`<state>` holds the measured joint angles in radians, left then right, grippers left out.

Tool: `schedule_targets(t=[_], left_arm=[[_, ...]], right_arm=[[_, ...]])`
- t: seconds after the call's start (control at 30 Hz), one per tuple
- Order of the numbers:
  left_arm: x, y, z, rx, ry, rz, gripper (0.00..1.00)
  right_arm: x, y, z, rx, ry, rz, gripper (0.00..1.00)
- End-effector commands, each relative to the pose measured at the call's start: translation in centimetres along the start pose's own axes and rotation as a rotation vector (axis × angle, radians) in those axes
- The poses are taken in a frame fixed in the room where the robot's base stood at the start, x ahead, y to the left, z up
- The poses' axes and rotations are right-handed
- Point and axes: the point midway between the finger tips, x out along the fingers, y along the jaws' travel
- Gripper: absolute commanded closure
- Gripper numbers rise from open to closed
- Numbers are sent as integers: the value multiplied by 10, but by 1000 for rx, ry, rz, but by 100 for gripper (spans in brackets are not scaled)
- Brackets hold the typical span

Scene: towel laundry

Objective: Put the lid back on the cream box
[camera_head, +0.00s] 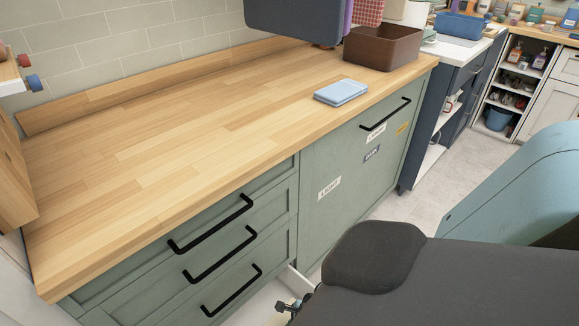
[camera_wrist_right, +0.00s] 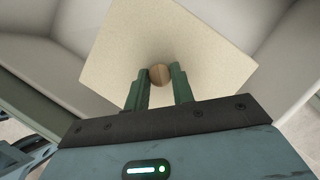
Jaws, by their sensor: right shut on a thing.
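In the right wrist view, a flat, square cream lid (camera_wrist_right: 205,48) with a round wooden knob (camera_wrist_right: 160,75) lies in front of my right gripper (camera_wrist_right: 160,78). Its two green fingers are shut on the knob, one on each side. Pale walls surround the lid, and I cannot tell whether it is resting on anything. I cannot make out the cream box for certain. My right gripper is not clear in the head view, where my arm fills the lower right. My left gripper is in neither view.
A wooden counter (camera_head: 140,130) is mostly clear. A folded blue cloth (camera_head: 341,92) and a brown bin (camera_head: 384,47) stand at its right. Green drawers (camera_head: 215,250) with black handles are below. A pale opening or edge shows near my arm at the bottom.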

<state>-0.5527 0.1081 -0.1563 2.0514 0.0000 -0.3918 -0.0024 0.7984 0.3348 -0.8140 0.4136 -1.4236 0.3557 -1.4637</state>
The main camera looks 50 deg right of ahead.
Motion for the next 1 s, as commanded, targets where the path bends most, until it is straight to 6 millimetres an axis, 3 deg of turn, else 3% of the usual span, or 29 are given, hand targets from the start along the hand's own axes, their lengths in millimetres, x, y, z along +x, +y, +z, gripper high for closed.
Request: schedule_targets(t=[0.33,1.0], left_arm=[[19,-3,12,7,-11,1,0],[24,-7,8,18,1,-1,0]], right_arm=[[28,0,-12,0,1,1,100],[30,0,-12,0,-1,0,100]])
